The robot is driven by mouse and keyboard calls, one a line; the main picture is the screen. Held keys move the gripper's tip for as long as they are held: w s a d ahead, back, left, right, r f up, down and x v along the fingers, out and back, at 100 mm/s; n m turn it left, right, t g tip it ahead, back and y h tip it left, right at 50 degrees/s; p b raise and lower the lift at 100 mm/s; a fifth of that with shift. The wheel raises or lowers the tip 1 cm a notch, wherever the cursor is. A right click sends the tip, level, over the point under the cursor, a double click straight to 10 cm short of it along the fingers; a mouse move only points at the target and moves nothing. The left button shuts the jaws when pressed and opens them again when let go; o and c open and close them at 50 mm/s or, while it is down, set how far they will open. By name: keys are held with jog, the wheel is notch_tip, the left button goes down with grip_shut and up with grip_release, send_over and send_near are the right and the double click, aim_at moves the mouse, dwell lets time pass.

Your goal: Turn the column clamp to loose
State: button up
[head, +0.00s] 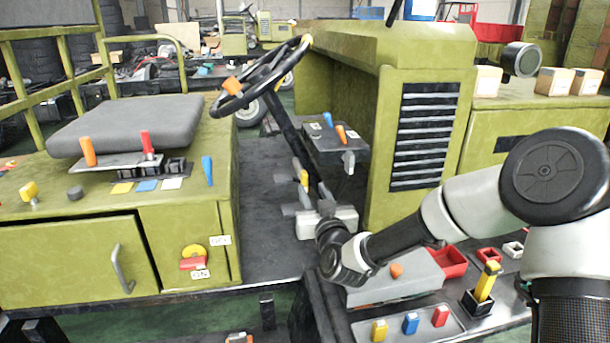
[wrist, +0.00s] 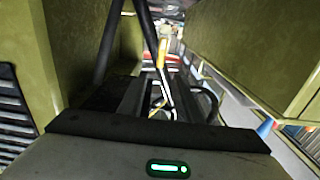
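The column clamp appears as a yellow-tipped lever (head: 304,180) low on the dark steering column (head: 290,135) in the head view. A yellow-orange handle (wrist: 162,52) stands upright ahead in the wrist view, probably the same lever. My gripper (head: 307,207) is low in front of the column base, just below the lever. Its pale hand body shows in the head view. In the wrist view two dark fingers (wrist: 160,92) look spread apart, with nothing clearly held between them. The lever lies beyond the fingertips. Its foot is partly hidden, and I cannot make out its setting.
A steering wheel (head: 262,78) tops the column. A seat console (head: 125,160) stands left and a green cowl with a grille (head: 425,130) right. A small panel (head: 335,137) juts out beside the column. Trays and coloured switches (head: 410,323) lie below my arm.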

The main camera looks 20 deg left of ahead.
aim_at(305, 175)
jog(key=x, duration=1)
jog(key=shift+w+a, duration=0.25)
jog(key=shift+w, duration=0.05)
grip_shut()
